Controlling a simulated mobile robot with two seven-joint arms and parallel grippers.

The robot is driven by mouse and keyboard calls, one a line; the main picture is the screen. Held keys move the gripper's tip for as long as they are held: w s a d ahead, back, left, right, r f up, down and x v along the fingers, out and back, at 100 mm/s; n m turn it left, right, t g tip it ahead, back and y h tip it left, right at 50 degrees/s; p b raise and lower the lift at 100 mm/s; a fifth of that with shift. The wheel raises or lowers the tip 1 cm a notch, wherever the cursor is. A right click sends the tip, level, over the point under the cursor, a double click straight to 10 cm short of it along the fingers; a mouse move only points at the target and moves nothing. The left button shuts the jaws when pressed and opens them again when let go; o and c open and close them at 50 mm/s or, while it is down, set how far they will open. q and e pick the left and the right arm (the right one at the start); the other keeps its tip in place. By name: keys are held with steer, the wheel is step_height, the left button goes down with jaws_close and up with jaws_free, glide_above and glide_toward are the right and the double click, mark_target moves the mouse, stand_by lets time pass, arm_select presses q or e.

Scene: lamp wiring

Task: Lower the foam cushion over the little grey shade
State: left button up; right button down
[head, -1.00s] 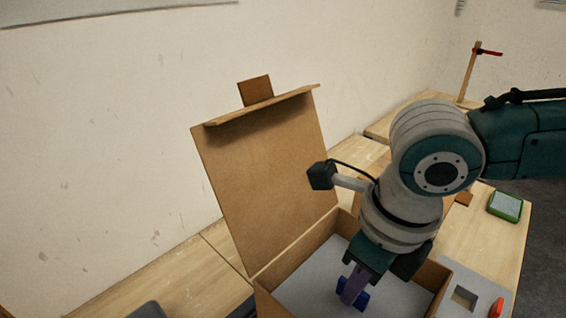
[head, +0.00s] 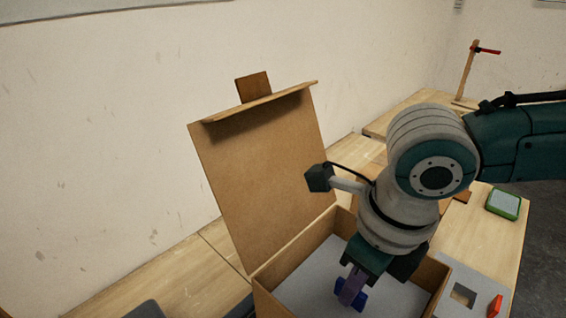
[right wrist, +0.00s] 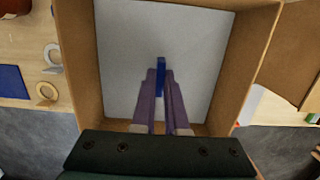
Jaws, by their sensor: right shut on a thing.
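My right gripper (head: 350,294) points down into the open cardboard box (head: 300,254). Its purple fingers are shut on a blue upright tab (right wrist: 160,72), also seen in the head view (head: 361,302). The tab stands at the middle of a flat, light grey panel, which looks like the foam cushion (right wrist: 120,45). The panel lies level inside the box walls and covers most of the opening in the right wrist view. How deep it sits I cannot tell. The little grey shade does not show; anything under the panel is hidden. My left gripper is out of view.
The box lid (head: 262,165) stands open at the back left. Right of the box lie a grey plate with a square hole (head: 482,272), an orange-red piece (head: 495,306) and a green-edged block (head: 503,203). A wooden post with a red clamp (head: 468,72) stands farther back.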

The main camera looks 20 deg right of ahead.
steer(key=shift+c, duration=2.3)
jaws_free()
step_height(320, 180, up, 2)
steer(key=shift+p, duration=1.05)
step_height(320, 180, up, 6)
steer(key=p, duration=0.6)
